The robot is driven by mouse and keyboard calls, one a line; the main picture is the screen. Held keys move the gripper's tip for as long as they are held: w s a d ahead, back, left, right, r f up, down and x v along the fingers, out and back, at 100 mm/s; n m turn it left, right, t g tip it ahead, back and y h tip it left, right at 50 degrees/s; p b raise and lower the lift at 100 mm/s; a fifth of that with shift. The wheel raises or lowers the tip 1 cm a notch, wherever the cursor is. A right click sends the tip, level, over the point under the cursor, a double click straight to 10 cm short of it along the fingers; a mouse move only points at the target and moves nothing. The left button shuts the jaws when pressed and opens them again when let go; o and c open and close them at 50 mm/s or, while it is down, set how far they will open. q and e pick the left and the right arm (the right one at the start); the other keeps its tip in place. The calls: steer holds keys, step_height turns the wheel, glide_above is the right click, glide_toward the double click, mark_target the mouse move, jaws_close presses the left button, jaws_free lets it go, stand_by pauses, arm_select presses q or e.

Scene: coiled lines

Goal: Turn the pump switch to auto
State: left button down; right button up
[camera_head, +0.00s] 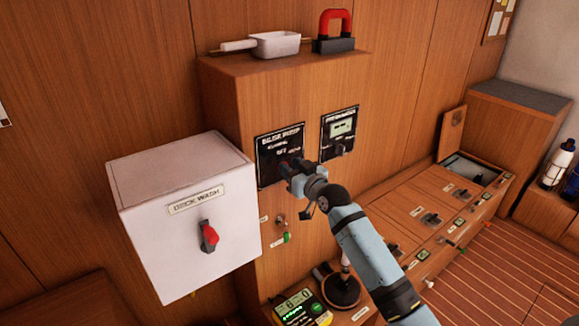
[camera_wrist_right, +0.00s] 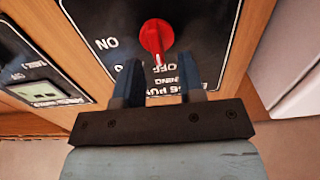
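The black bilge pump panel (camera_head: 268,153) is on the front of the wooden cabinet. In the right wrist view the panel (camera_wrist_right: 100,18) appears upside down. Its red rotary switch (camera_wrist_right: 156,36) has a white mark that points at the OFF label. In the head view my right gripper hides the switch. My right gripper (camera_head: 290,168) is at the panel. In the wrist view its two fingers (camera_wrist_right: 158,68) are apart, with the switch just beyond and between their tips. Whether they touch it I cannot tell. My left gripper is not in view.
A second panel with a small display (camera_head: 341,130) is right of the pump panel. A white deck wash box (camera_head: 150,205) with a red-handled switch (camera_head: 209,236) juts out at left. A white scoop (camera_head: 272,44) and a red-handled block (camera_head: 334,42) lie on the cabinet top (camera_head: 225,68).

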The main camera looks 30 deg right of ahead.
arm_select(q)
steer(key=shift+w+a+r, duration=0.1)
arm_select(e)
steer(key=shift+w+a, duration=0.1)
steer(key=shift+w, duration=0.4)
jaws_close()
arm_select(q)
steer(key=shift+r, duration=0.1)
